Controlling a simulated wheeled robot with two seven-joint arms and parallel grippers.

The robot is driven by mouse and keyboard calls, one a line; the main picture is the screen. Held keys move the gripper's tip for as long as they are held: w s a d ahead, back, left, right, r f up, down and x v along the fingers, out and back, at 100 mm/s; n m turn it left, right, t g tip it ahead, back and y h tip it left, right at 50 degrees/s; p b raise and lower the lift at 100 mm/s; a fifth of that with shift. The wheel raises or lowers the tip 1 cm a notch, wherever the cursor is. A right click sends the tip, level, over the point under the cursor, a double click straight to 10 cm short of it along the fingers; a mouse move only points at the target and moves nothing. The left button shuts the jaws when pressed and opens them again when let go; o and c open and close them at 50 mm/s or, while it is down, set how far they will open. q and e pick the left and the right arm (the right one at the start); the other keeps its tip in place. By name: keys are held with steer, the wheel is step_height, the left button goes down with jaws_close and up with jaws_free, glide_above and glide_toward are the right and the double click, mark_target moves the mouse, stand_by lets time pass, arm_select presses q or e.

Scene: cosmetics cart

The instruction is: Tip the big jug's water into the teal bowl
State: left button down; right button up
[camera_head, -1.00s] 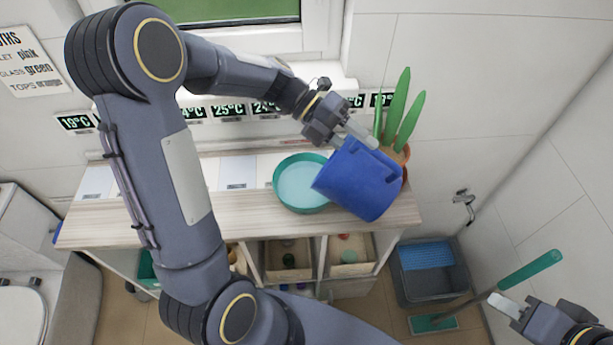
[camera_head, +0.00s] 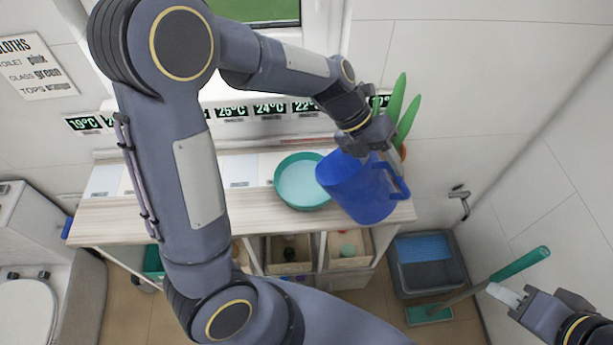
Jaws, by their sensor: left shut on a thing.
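The big blue jug (camera_head: 360,190) is held above the right end of the cart top, tilted with its mouth toward the left. My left gripper (camera_head: 390,158) is shut on the jug near its handle side. The teal bowl (camera_head: 304,203) stands on the cart top just left of the jug; the jug's rim is close to the bowl's right edge. The bowl's inside looks pale; whether it holds water, I cannot tell. No stream of water shows. My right gripper (camera_head: 508,294) is at the lower right, away from the cart; its finger opening is unclear.
The cart top (camera_head: 240,215) has pale tiles left of the bowl. A potted plant (camera_head: 408,118) stands behind the jug. Temperature displays (camera_head: 232,111) line the back.

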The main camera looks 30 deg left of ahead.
mark_target(412, 196)
arm_select(q)
steer(key=shift+s+d+f+y, duration=0.1)
steer(key=shift+d+f+y, duration=0.55)
steer(key=shift+d, duration=0.3)
steer(key=shift+s+d+f+y, duration=0.1)
steer(key=shift+d+f+y, duration=0.5)
steer(key=shift+d, duration=0.3)
steer(key=shift+d+f+y, duration=0.55)
steer(key=shift+d+f, duration=0.1)
steer(key=shift+d, duration=0.3)
steer(key=shift+s+d+f+y+b, duration=0.1)
steer(key=shift+d+f+y+b, duration=0.15)
steer(key=shift+d+y, duration=0.35)
steer(key=shift+d+f+y+b, duration=0.1)
steer(key=shift+d+f+y, duration=0.1)
steer(key=shift+d+y, duration=0.4)
steer(key=shift+d+f+y, duration=1)
steer(key=shift+f, duration=0.3)
steer(key=shift+s, duration=0.1)
